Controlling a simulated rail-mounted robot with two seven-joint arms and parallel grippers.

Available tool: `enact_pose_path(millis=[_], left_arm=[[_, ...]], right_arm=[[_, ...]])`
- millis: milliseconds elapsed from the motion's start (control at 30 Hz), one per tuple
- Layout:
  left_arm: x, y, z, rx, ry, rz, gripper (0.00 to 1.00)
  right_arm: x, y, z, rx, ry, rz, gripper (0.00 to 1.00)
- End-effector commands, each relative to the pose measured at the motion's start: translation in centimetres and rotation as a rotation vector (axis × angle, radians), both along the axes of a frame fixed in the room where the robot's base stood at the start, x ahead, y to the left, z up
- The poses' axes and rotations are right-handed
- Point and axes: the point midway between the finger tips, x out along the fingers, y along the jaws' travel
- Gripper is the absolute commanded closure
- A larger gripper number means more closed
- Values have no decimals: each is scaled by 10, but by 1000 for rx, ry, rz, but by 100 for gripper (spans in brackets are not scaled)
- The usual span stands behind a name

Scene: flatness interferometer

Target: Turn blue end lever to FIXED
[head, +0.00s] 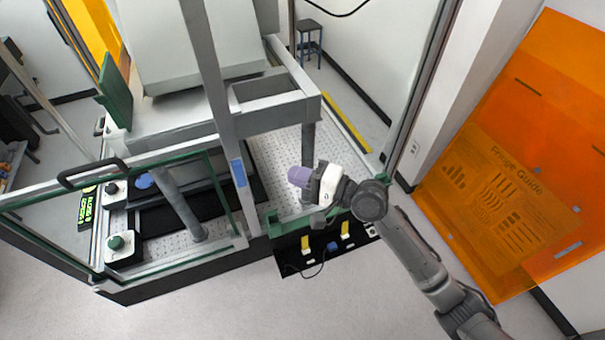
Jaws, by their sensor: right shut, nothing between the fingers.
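My right gripper (299,177) is beside the front right corner of the framed table, with its white wrist behind it and its lilac fingers pointing left. It is shut and empty. I cannot make out a lever marked FIXED. Blue parts in view are a round blue piece (146,181) inside the enclosure at left, a blue patch (238,173) on the front post, and a small blue piece (333,247) on the black panel below the gripper. I cannot tell which, if any, is the blue end lever. My left gripper is not in view.
The perforated table (268,165) stands inside a metal frame with a green-edged front door (120,162). A black panel (296,262) with yellow pieces and a cable is at the front right. Orange sheets (510,190) stand at right. The front floor is clear.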

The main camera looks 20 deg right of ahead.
Motion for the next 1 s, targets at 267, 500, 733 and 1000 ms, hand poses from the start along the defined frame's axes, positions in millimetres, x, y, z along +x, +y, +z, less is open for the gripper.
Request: enact_pose_path(millis=[267, 500, 733, 1000], left_arm=[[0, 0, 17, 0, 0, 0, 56], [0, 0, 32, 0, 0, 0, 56], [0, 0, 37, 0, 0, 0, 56], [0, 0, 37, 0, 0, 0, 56]], right_arm=[[39, 37, 3, 1, -1, 1, 100], [45, 66, 3, -1, 1, 2, 100], [45, 79, 1, -2, -1, 0, 100], [45, 81, 0, -3, -1, 0, 100]])
